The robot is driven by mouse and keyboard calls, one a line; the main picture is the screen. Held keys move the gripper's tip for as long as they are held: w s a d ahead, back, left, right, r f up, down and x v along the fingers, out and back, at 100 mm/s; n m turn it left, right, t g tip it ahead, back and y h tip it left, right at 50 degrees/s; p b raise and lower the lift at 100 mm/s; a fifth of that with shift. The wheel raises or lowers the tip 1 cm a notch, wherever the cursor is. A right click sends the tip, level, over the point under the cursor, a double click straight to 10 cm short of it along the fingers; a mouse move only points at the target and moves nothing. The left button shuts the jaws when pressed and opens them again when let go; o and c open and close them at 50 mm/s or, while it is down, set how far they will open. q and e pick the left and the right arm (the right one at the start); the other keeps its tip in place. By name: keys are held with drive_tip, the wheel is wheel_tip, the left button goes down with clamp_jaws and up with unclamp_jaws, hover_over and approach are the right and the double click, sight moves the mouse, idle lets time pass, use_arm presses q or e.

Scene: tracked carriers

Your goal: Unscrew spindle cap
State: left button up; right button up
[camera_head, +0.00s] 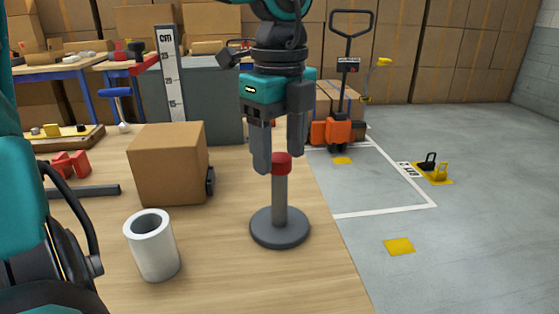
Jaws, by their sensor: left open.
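A red spindle cap (282,166) sits on top of a grey upright spindle (279,203). The spindle stands on a round dark grey base (280,232) near the right edge of the wooden table. My left gripper (278,162) points down from above, open, with its fingertips at about cap height. One finger is just left of the cap and overlaps its left edge in the picture; the other is above and to the right. I cannot tell whether either finger touches the cap. My right gripper is not in view.
A white hollow cylinder (154,250) stands front left of the spindle on the table (225,275). A cardboard box (165,165) stands behind it, near a red item (71,164) and a dark bar (92,191). An orange pallet jack (335,130) stands on the floor behind.

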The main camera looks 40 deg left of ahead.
use_arm(q)
drive_tip(key=m, duration=0.5)
drive_tip(key=m+p, duration=0.1)
drive_tip(key=m, duration=0.3)
drive_tip(key=shift+m, duration=0.4)
drive_tip(key=m+p, duration=0.1)
drive_tip(key=m, duration=0.8)
drive_tip(key=shift+m, duration=0.4)
drive_tip(key=shift+c, duration=0.3)
